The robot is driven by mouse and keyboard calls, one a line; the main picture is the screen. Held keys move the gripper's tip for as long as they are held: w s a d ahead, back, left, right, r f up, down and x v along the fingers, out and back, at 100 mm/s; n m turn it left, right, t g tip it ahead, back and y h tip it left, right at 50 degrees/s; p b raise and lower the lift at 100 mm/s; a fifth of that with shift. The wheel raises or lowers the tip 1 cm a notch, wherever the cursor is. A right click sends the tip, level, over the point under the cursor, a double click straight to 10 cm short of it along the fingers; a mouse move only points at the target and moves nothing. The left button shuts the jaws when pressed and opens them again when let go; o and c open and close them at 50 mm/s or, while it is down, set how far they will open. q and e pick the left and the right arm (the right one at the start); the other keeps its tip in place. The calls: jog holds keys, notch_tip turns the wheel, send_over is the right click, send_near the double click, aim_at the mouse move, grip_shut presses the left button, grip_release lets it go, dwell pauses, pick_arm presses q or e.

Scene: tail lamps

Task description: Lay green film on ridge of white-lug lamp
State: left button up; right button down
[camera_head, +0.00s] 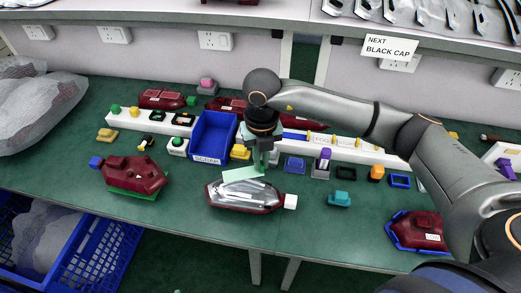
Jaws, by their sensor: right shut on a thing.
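The white-lug lamp (246,196) lies on the green bench in the front middle. It has a dark red rim, a clear silvery face and a white lug (290,201) at its right end. My right gripper (259,170) points down just above and behind this lamp. It is shut on the pale green film (241,174), which extends to the left over the lamp's back edge. I cannot tell whether the film touches the lamp. My left gripper is not in view.
A blue bin (213,134) stands behind the lamp. A red lamp with a blue lug (133,175) lies to the left, and another red lamp (418,230) sits in a blue holder to the right. A teal block (339,199) lies right of the white lug. The bench front edge is close.

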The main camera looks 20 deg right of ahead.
jog(key=m, duration=0.3)
jog(key=shift+r+p, duration=0.25)
jog(key=shift+p, duration=0.15)
jog(key=shift+a+f+m, duration=0.1)
jog(key=shift+m, duration=1)
jog(key=shift+f, duration=0.15)
jog(key=shift+f+b, duration=2.1)
jog(key=shift+f, duration=0.55)
jog(key=shift+f, duration=0.2)
jog(key=shift+f+b, duration=0.6)
jog(key=shift+b, duration=0.1)
jog(key=c, duration=0.9)
grip_release()
jog(key=shift+o, duration=0.2)
